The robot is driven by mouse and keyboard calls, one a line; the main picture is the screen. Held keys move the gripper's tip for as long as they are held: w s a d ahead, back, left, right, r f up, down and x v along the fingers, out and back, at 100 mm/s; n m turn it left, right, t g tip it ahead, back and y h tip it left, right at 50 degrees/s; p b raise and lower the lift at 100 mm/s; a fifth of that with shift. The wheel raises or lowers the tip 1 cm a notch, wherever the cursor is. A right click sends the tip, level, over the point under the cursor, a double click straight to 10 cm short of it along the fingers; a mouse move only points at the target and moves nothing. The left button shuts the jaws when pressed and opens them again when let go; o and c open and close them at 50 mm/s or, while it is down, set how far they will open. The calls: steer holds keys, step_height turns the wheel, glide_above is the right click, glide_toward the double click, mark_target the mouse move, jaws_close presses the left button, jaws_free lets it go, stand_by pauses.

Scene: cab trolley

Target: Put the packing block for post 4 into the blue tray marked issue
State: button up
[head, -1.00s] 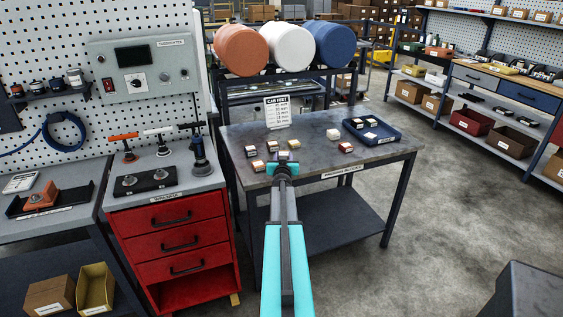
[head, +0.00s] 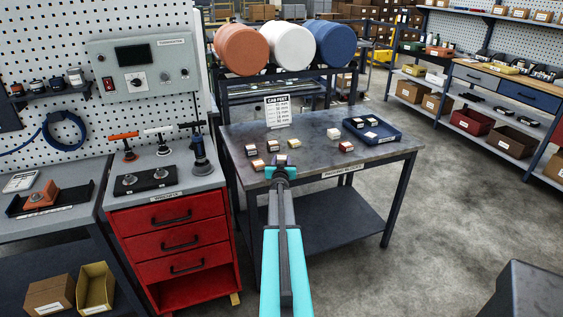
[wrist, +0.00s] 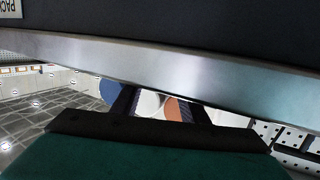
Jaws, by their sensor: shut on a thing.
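My gripper (head: 281,171) is shut on a small cream-topped block (head: 281,160) at the near edge of the packing table (head: 310,160). Its marking cannot be read, so I cannot tell which post it is for. In the wrist view, my gripper's fingers (wrist: 158,108) show against the table's edge; the held block is not clear there. The blue tray (head: 391,139) is at the table's right end, with several small pale-topped blocks in it. Its label is too small to read.
Several small blocks stand loose on the table, among them a pale one (head: 333,133) and a dark red-sided one (head: 346,147). A sign card (head: 277,111) stands at the back. A red drawer cabinet (head: 172,240) is to the left.

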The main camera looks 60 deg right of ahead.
steer(key=shift+f, duration=0.2)
steer(key=o, duration=1.1)
steer(key=shift+c, duration=0.2)
steer(key=shift+b, duration=0.4)
steer(key=v, duration=1.3)
steer(key=shift+s+a+b, duration=0.25)
steer(key=shift+a+b, duration=0.05)
steer(key=shift+b, duration=0.1)
